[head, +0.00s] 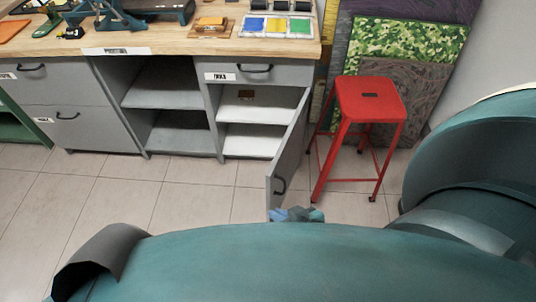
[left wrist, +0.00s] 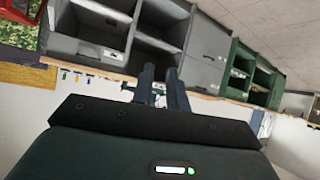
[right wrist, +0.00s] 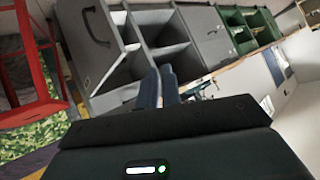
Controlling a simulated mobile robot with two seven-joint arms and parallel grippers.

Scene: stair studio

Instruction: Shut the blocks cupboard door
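The grey cupboard door (head: 287,155) stands wide open, swung out from the right side of a cupboard (head: 251,140) with pale shelves.
A red stool (head: 370,98) stands right of the door, before leaning boards (head: 410,40). A wooden worktop (head: 160,36) with printing tools runs above the cupboards. Open shelves (head: 165,85) and grey drawers (head: 60,75) are to the left. The tiled floor (head: 190,190) is clear left of the door.

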